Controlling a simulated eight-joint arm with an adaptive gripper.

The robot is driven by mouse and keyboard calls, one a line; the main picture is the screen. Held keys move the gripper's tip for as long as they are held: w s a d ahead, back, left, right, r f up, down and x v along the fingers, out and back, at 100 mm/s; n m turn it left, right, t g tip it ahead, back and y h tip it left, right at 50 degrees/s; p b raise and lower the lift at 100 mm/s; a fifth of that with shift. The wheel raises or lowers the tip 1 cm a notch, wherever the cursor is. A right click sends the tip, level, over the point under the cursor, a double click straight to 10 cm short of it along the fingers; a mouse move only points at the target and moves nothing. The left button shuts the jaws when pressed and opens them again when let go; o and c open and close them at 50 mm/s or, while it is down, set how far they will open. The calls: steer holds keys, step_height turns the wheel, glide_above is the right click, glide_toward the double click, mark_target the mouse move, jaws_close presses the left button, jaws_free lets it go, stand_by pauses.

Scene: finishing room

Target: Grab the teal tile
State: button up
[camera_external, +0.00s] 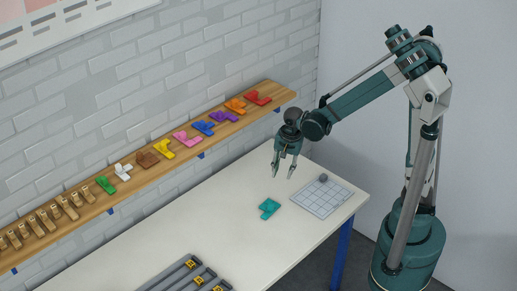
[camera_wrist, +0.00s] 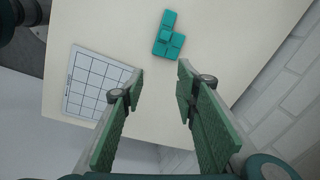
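The teal tile (camera_external: 269,208) lies flat on the white table, left of a gridded board in the external view. In the wrist view the teal tile (camera_wrist: 168,38) is a blocky, stepped shape with a raised part, beyond the fingertips and near the top centre. My gripper (camera_external: 283,171) hangs above the table, apart from the tile, with its fingers pointing down. In the wrist view my gripper (camera_wrist: 161,80) shows two green-padded fingers spread wide with nothing between them.
The gridded board (camera_external: 322,197) lies near the table's right end with a grey knob on it. A wall shelf (camera_external: 127,183) holds several coloured tiles and wooden pieces. A dark tray (camera_external: 172,281) with yellow-marked parts sits at the front. The table (camera_external: 200,222) around the tile is clear.

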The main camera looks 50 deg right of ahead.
mark_target(271, 204)
steer(key=a+f+m, duration=0.1)
steer(key=f, duration=0.2)
steer(key=w+a+f+m+g+b, duration=0.1)
steer(key=a+f, duration=0.1)
steer(key=f, duration=0.2)
steer(key=a+f+m, duration=0.1)
steer(key=f, duration=0.3)
steer(key=shift+w+a+m+g+b, duration=0.3)
steer(key=shift+w+a, duration=0.05)
steer(key=shift+a, duration=0.05)
steer(key=shift+f, duration=1.3)
steer(key=shift+f, duration=0.1)
steer(key=shift+f+b, duration=0.4)
steer(key=shift+f, duration=2.1)
steer(key=shift+c, duration=0.5)
jaws_close()
